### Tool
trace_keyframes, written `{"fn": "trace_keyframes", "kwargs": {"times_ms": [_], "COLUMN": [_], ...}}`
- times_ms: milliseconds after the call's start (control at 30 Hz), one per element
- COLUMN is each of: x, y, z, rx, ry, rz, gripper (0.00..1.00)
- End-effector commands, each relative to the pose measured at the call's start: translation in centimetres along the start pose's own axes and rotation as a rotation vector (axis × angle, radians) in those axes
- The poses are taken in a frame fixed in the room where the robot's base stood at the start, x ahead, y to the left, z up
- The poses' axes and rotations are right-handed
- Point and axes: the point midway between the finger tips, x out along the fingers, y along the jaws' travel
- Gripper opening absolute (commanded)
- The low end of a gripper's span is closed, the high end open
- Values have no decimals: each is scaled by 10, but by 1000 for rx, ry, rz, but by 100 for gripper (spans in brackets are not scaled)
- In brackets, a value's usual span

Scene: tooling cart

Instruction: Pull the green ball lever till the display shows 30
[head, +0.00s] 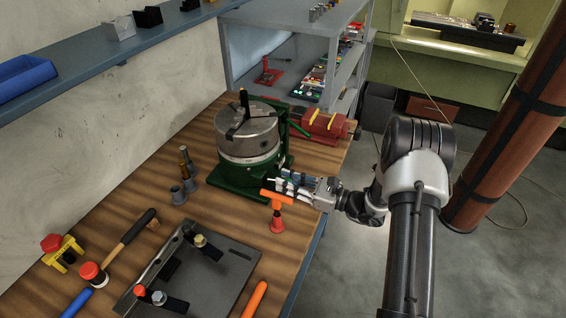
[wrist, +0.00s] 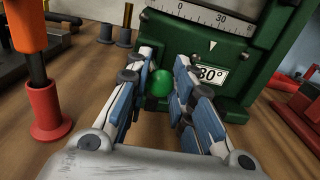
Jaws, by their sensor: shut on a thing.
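The green ball lever (wrist: 160,84) sits between the two blue-grey fingers of my gripper (wrist: 163,72) in the wrist view, and the jaws are shut on it. The display (wrist: 211,74) is a small white plate on the green base, just right of the ball. It reads what looks like 30°, with its left digit partly behind a finger. A white scale (wrist: 205,14) with 0 and 30 lies above a white pointer. In the head view my gripper (head: 277,183) is at the front of the green rotary table (head: 228,178), and the ball is hidden there.
An orange-handled tool in a red holder (head: 277,222) stands close to my gripper. Grey cylinders (head: 178,194) stand left of the rotary table. A dark plate fixture (head: 215,275) lies at the front of the bench. A red vise (head: 322,124) is behind.

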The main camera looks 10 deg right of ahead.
Motion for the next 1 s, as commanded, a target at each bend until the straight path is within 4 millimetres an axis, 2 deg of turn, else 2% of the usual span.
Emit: {"fn": "trace_keyframes", "kwargs": {"times_ms": [100,400,633,1000], "x": [-1,0,0,1], "y": [8,11,24,29], "z": [1,0,1,0], "rx": [2,4,6,6], "ry": [-2,-2,-2,-1], "rz": [6,10,12,13], "gripper": [0,0,0,0]}}
